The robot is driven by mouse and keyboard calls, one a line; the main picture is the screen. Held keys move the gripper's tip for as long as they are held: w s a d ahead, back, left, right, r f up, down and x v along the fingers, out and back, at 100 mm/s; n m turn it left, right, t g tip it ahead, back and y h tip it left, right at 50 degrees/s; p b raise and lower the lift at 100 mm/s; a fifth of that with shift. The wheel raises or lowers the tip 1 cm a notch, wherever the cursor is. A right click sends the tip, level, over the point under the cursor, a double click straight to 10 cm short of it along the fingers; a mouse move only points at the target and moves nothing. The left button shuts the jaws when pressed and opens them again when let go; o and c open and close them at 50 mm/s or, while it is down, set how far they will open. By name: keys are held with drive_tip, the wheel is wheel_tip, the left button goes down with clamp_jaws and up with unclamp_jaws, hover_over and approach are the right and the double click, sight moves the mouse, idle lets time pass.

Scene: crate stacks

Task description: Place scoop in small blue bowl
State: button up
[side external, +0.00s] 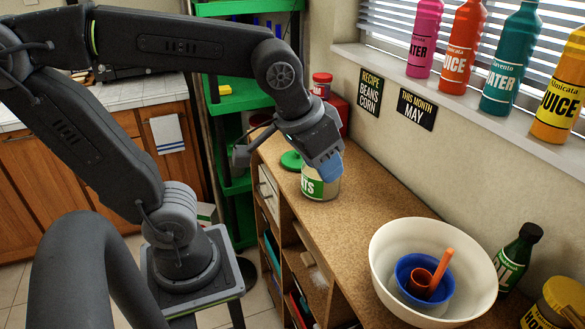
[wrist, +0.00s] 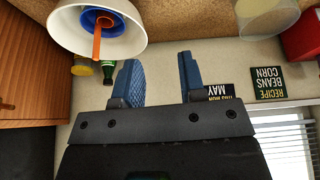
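The orange scoop (side external: 440,270) rests in the small blue bowl (side external: 403,272), its round cup low inside and its handle tilted up past the rim. The blue bowl sits inside a large white bowl (side external: 380,262) on the counter. In the wrist view, upside down at the upper left, are the scoop (wrist: 97,42), the blue bowl (wrist: 84,20) and the white bowl (wrist: 62,28). My gripper (side external: 330,168) is in front of a labelled tub, well apart from the bowls. Its two fingers (wrist: 158,58) are spread, with nothing between them in the wrist view.
The tub with a green label (side external: 322,189) stands behind my gripper, beside a green lid (side external: 291,160). A dark bottle (side external: 517,255) and a yellow jar (side external: 558,302) stand right of the bowls. Several bottles line the sill. Counter between tub and bowls is clear.

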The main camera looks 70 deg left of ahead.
drive_tip(key=shift+m+t, duration=0.3)
drive_tip(key=shift+m, duration=0.1)
drive_tip(key=s+a, duration=0.1)
drive_tip(key=s+f, duration=0.1)
drive_tip(key=s, duration=0.1)
drive_tip(key=s+a+f, duration=0.1)
drive_tip(key=shift+s+a, duration=0.15)
drive_tip(key=shift+a, duration=0.15)
